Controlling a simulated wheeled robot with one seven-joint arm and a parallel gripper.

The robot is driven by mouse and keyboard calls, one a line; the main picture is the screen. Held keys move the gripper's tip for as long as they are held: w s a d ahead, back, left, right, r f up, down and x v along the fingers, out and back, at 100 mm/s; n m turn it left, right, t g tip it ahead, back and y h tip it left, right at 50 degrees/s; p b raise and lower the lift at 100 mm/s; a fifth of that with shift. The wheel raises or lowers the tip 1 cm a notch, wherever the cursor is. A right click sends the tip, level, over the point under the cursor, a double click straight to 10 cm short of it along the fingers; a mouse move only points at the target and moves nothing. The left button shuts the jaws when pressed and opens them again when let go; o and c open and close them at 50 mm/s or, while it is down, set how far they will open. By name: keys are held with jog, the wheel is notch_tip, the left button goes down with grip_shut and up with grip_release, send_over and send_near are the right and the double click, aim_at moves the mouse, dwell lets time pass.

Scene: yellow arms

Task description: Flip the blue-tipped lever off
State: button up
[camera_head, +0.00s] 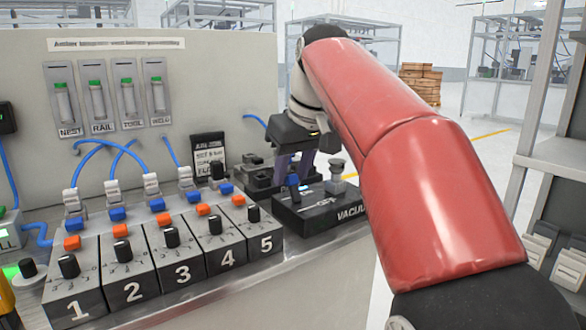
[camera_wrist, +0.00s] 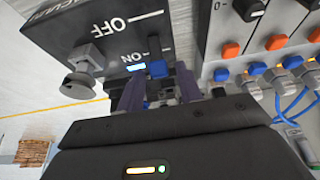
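The blue-tipped lever (camera_head: 293,181) stands on a black switch box (camera_head: 340,207) marked VACUUM. In the wrist view the blue tip (camera_wrist: 158,69) is beside the ON mark, with the OFF mark farther off along the box. My gripper (camera_head: 294,172) points down over the lever end of the box. In the wrist view my gripper (camera_wrist: 160,88) shows two purple fingers apart, one on each side of the line to the blue tip, with a gap between them. Whether a finger touches the lever cannot be told. The lever's base is partly hidden.
A grey knob fitting (camera_head: 337,178) stands on the same box behind the OFF mark. Numbered units 1 to 5 with black knobs and orange and blue buttons (camera_head: 172,240) line the bench to the left. A black fixture (camera_head: 258,175) is close left of my gripper.

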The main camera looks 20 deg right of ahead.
aim_at(295, 184)
grip_shut()
jog(key=shift+s+f+t+b, duration=0.15)
jog(key=shift+t+b, duration=0.15)
jog(key=shift+b, duration=0.25)
jog(key=t+b, duration=0.1)
jog(key=b, duration=0.1)
jog(key=s+t+b, duration=0.1)
jog(key=b, duration=0.1)
jog(key=t+y+b, duration=0.1)
jog(key=b, duration=0.1)
jog(key=shift+s+d+f+b, duration=0.25)
jog(key=shift+s+d+b, duration=0.05)
jog(key=shift+s+d, duration=0.1)
jog(key=t+b, duration=0.1)
jog(key=b, duration=0.1)
jog(key=s+t+y+b, duration=0.1)
jog(key=b, duration=0.1)
jog(key=t+b, duration=0.1)
jog(key=b, duration=0.1)
jog(key=shift+s+d+f+t+b, duration=0.2)
jog(key=shift+s+t+b, duration=0.1)
jog(key=shift+s+b, duration=0.1)
jog(key=shift+s+d+t+y+b, duration=0.15)
jog(key=shift+s+t+y+b, duration=0.35)
jog(key=shift+t+b, duration=0.6)
jog(key=shift+s+d+f+t+b, duration=0.1)
jog(key=shift+s+t+b, duration=0.2)
jog(key=shift+t, duration=0.3)
jog(key=shift+y, duration=0.3)
